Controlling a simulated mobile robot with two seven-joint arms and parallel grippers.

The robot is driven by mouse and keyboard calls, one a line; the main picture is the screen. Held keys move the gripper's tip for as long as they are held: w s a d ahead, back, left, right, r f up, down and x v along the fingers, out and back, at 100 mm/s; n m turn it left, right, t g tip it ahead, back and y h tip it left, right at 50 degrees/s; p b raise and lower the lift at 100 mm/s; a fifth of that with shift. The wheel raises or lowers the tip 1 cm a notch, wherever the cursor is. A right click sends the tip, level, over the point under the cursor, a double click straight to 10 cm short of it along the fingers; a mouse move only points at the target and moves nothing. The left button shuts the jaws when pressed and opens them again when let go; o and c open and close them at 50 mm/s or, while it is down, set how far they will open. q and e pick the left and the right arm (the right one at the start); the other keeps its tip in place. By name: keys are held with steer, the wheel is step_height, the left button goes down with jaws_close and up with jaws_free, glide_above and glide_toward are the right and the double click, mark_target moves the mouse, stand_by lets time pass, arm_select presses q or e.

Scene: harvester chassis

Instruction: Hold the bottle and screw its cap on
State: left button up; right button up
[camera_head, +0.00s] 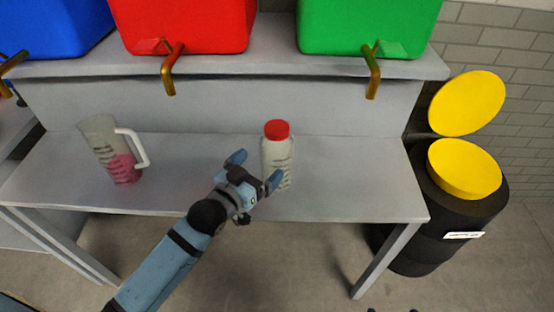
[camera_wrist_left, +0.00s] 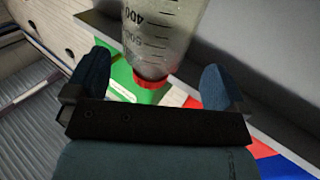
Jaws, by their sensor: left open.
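The bottle (camera_head: 278,163) is clear with dark markings and stands upright on the grey bench. Its red cap (camera_head: 277,130) sits on its top; I cannot tell how tightly. My left gripper (camera_head: 255,168) is open at the bottle's left front, with one finger left of it and the other overlapping its lower part. In the left wrist view the bottle (camera_wrist_left: 160,35) appears upside down, with the red cap (camera_wrist_left: 149,83) seen between the open fingers of the left gripper (camera_wrist_left: 153,82). I see no finger clearly closed on the bottle.
A jug (camera_head: 106,148) with pink liquid stands on the bench (camera_head: 215,204) at the left. Blue (camera_head: 55,25), red (camera_head: 190,22) and green (camera_head: 365,25) bins sit on the shelf above. A black barrel (camera_head: 425,240) with yellow lids stands at the right. The bench right of the bottle is clear.

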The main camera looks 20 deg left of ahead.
mark_target(275, 151)
arm_select(q)
steer(key=shift+w+d, duration=0.15)
steer(key=shift+w, duration=0.3)
steer(key=shift+w+d+r, duration=0.1)
steer(key=shift+w, duration=0.15)
steer(key=x, duration=0.4)
steer(key=shift+w+d+r, duration=0.15)
steer(key=shift+w+d, duration=0.1)
steer(key=shift+w, duration=0.05)
steer(key=shift+c, duration=0.5)
steer(key=c, duration=0.7)
